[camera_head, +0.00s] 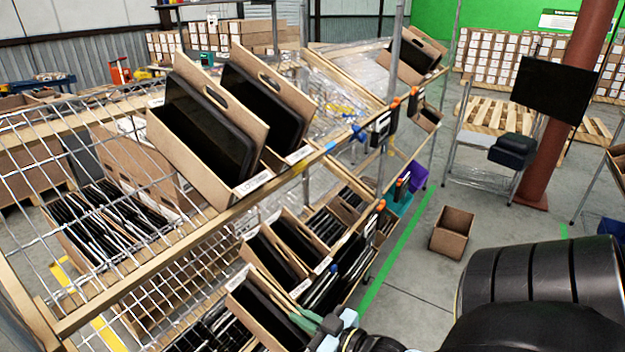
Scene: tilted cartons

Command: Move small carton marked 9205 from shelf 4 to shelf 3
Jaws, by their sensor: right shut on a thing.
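A small open cardboard carton (249,311) with dark contents sits tilted on the lower shelf, at the bottom centre of the head view. My right gripper (305,319) reaches in from the bottom right, its greenish fingers shut on the near right edge of this carton. The label on the carton's front is too small to read, so I cannot tell whether it is 9205. Two larger tilted cartons with dark flat items stand on the upper shelf, the left one (181,133) and the right one (291,99). My left gripper is not in view.
More tilted cartons (271,256) fill the lower shelf behind the held one. A steel post (392,75) stands between bays. An empty box (453,232) lies on the floor near a red column (556,120).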

